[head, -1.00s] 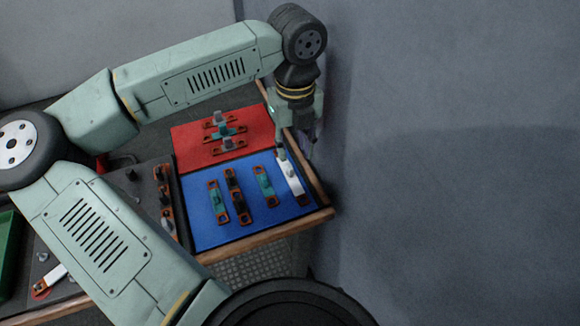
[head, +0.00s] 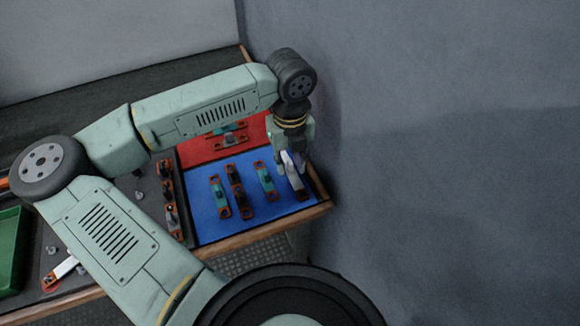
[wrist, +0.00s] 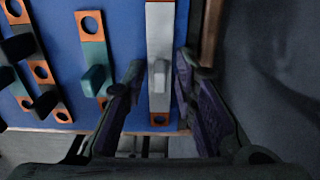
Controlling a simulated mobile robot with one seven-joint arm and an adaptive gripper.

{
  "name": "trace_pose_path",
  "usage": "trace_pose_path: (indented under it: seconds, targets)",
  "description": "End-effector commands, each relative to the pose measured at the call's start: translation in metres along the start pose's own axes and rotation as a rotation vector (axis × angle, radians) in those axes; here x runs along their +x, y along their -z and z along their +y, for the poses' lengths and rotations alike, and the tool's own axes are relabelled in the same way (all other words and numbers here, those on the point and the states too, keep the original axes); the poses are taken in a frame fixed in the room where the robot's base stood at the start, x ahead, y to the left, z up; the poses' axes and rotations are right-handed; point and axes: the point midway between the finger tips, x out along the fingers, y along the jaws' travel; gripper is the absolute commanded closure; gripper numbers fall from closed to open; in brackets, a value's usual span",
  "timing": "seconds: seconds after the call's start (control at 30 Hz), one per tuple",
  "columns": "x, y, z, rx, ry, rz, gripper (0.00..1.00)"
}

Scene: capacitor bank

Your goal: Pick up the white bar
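The white bar (head: 296,185) lies at the right edge of the blue mat in the head view. In the wrist view the white bar (wrist: 160,35) has copper ends, one with a hole, and a pale raised knob in its middle. My gripper (head: 291,166) is down at the bar. In the wrist view my gripper (wrist: 159,72) is open, with one finger on each side of the bar and gaps to the knob. The head view partly hides the bar's far end behind the fingers.
Teal and black bars (head: 264,182) lie left on the blue mat (head: 205,232). A red mat (head: 195,152) behind holds more bars. A wooden rim (head: 318,190) and grey wall (head: 430,160) stand close on the right. Another white bar (head: 66,266) lies at the lower left.

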Motion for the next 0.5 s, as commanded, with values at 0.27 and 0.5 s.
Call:
trace_pose_path:
  seconds: [0.27, 0.5]
  targets:
    - [-0.0003, -0.0001, 0.0, 0.0, 0.0, 0.0, 0.95]
    - [-0.0003, -0.0001, 0.0, 0.0, 0.0, 0.0, 1.0]
